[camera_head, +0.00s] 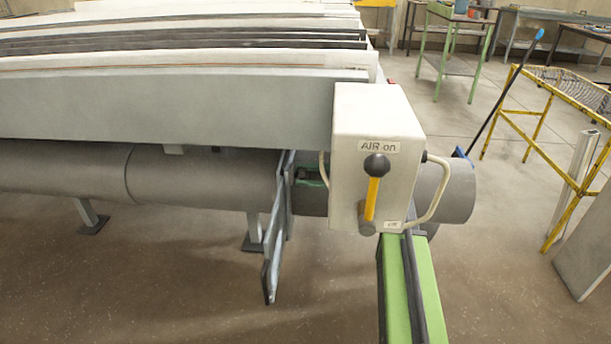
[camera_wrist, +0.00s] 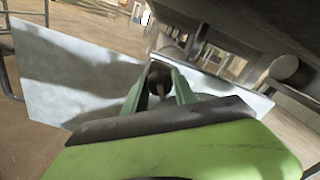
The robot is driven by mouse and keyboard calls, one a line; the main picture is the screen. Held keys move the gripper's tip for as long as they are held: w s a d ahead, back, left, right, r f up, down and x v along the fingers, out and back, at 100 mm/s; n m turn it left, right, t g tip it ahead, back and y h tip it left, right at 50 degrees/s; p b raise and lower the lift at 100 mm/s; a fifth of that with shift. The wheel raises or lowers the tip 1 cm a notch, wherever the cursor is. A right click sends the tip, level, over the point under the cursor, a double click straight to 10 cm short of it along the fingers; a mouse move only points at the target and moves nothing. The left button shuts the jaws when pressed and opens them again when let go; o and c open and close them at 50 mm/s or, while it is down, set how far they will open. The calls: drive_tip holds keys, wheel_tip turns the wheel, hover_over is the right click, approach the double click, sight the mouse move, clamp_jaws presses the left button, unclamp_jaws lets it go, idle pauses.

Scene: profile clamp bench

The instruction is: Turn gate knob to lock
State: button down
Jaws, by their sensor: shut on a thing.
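In the wrist view, a small dark knob (camera_wrist: 158,71) sits between the green fingertips of my gripper (camera_wrist: 160,90). My gripper is shut on this knob, and the fingers hide part of it. Pale grey gate plates (camera_wrist: 72,72) spread out on both sides behind the fingers. In the head view, the narrow grey gate (camera_head: 275,235) hangs in front of the big pipe. My green gripper (camera_head: 308,178) shows there only partly, just right of the gate and left of the white box. The knob's turn angle cannot be told.
A white valve box (camera_head: 376,130) marked "AIR on", with a yellow lever (camera_head: 371,198) and bent side handles, stands close to my gripper. A thick grey pipe (camera_head: 210,178) runs behind. A yellow rack (camera_head: 550,110) stands at the right. The floor at the left front is clear.

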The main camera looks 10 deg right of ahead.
drive_tip(key=shift+m, duration=1.7)
drive_tip(key=shift+w+m, duration=0.1)
drive_tip(key=shift+m, duration=0.2)
drive_tip(key=c, duration=1.1)
unclamp_jaws()
drive_tip(key=shift+d, duration=0.1)
drive_tip(key=v, duration=1.7)
drive_tip(key=shift+d+r, duration=0.1)
drive_tip(key=shift+d, duration=0.05)
